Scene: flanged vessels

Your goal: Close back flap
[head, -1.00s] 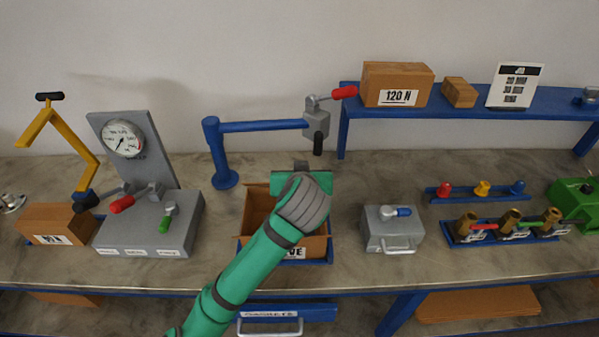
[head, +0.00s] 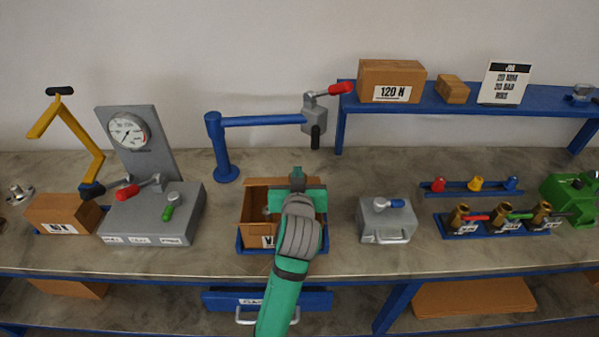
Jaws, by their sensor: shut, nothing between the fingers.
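An open brown cardboard box (head: 253,230) stands in a blue tray (head: 242,250) at the middle of the bench. Its back flap (head: 262,183) shows at the rear edge and looks raised, partly hidden by my gripper. A small grey thing shows inside the box, too hidden to name. My gripper (head: 297,173) is shut and empty, over the right part of the box with its fingertips near the back edge. I cannot tell whether it touches the flap. My wrist hides the box's right front and part of its label.
A blue post with a sideways arm (head: 262,125) carries a grey clamp head (head: 316,120) behind the box. A grey gauge stand (head: 150,215) is to the left and a grey block with a handle (head: 386,220) to the right.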

